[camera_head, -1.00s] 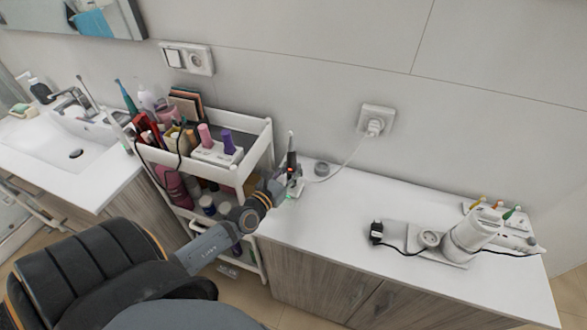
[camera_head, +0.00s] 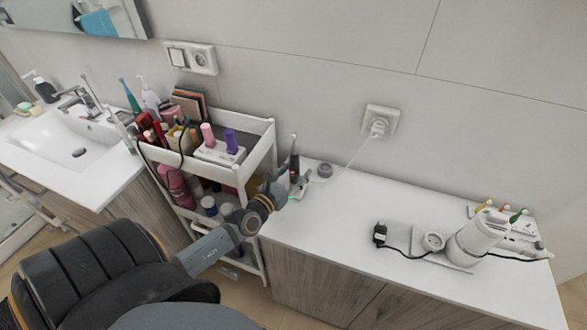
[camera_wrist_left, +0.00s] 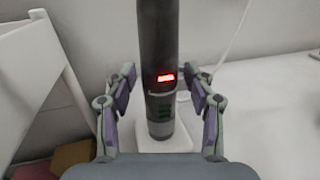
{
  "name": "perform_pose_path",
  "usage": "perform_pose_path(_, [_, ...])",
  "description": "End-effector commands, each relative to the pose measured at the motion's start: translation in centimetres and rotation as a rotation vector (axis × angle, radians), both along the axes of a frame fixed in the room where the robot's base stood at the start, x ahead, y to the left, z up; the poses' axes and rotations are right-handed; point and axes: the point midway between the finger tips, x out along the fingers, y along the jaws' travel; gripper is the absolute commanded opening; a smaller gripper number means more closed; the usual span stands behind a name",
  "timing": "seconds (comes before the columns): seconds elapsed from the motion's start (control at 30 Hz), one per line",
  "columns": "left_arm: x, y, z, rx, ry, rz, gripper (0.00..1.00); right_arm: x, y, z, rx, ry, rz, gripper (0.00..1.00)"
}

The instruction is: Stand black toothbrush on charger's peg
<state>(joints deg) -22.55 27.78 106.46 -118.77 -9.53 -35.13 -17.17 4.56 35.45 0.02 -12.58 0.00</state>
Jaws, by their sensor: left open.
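The black toothbrush (camera_head: 294,160) stands upright on the counter, by the cart's right end. In the left wrist view the toothbrush (camera_wrist_left: 158,60) shows a lit red display, and its foot meets a small white base (camera_wrist_left: 168,146), which looks like the charger. The peg is hidden, so I cannot tell how the foot is seated on it. My left gripper (camera_wrist_left: 160,105) is open, with one finger on each side of the toothbrush and visible gaps between. It also shows in the head view (camera_head: 290,188), close to the brush. My right gripper is not in view.
The white cart (camera_head: 262,150), full of cosmetics, is close left of my left gripper. A tilted white device (camera_head: 474,242) stands farther right.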

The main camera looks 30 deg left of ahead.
Motion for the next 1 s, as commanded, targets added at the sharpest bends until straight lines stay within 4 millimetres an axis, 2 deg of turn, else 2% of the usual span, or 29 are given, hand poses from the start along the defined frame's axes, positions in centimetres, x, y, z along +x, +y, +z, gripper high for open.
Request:
perform_pose_path(0.17, [-2.6,0.1,-0.1,0.003,0.004,-0.003,0.54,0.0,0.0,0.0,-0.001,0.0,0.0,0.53])
perform_pose_path(0.4, [-8.4,0.2,-0.2,0.004,0.007,-0.005,0.54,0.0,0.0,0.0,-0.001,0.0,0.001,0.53])
perform_pose_path(0.53, [-10.6,0.4,-0.1,0.002,0.005,-0.003,0.54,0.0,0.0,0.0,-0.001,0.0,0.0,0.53])
perform_pose_path(0.7, [-11.8,0.4,0.0,0.0,0.001,-0.001,0.54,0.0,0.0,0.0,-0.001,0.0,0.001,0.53])
perform_pose_path(1.0, [-11.9,0.4,0.0,0.0,0.0,0.0,0.54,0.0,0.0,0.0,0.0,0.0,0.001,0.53])
